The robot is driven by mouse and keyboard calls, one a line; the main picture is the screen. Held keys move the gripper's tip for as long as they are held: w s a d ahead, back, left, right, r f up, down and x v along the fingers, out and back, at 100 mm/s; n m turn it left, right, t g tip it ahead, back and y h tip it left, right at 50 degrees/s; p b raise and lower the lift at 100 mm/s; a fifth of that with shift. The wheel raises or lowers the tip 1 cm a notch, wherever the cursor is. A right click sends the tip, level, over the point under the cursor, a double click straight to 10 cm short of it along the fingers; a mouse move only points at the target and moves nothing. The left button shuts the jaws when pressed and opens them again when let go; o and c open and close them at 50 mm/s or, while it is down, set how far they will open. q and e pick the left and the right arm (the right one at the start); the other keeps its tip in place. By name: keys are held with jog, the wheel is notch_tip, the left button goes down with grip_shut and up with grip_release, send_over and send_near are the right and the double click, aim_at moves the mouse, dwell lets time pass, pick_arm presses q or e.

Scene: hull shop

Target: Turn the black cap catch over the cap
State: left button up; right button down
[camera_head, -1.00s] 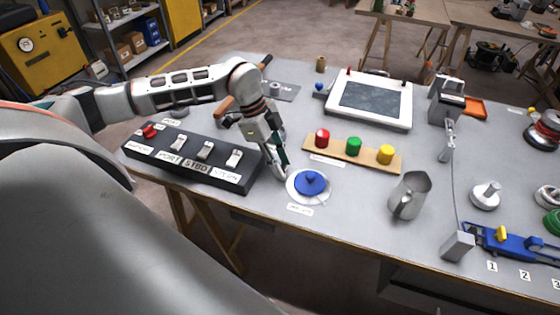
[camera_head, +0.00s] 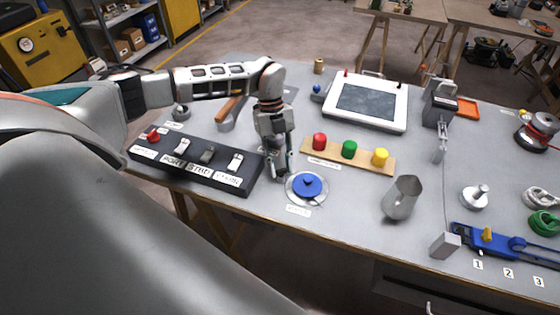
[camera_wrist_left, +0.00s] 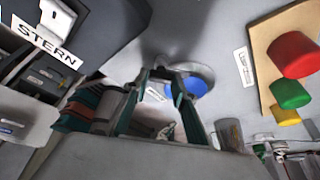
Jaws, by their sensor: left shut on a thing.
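The blue cap (camera_head: 307,186) sits on a pale round plate (camera_head: 293,197) near the table's front edge. It also shows beyond the fingertips in the left wrist view (camera_wrist_left: 196,86). My left gripper (camera_head: 282,172) points down at the left edge of the plate, beside the cap. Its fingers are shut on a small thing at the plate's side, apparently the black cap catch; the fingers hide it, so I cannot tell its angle. In the left wrist view the fingertips (camera_wrist_left: 168,75) stand just short of the cap. My right gripper is not in view.
A black switch panel (camera_head: 195,165) stands close left of the gripper. A wooden strip (camera_head: 335,163) with red, green and yellow buttons lies behind the cap. A metal jug (camera_head: 402,198) stands to the right. Bare table lies between jug and cap.

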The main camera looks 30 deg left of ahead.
pick_arm(q)
jog(key=shift+w+d+r+m+y, duration=0.15)
jog(key=shift+m+y, duration=0.15)
jog(key=shift+m, duration=0.6)
jog(key=m+y, duration=0.1)
jog(key=m, duration=0.2)
jog(key=m+g+y, duration=0.1)
jog(key=m, duration=0.2)
jog(key=shift+m+g, duration=0.3)
jog(key=o, duration=1.1)
jog(key=d+v, duration=0.1)
jog(key=v, duration=1)
jog(key=shift+a+r, duration=0.4)
jog(key=shift+w, duration=0.15)
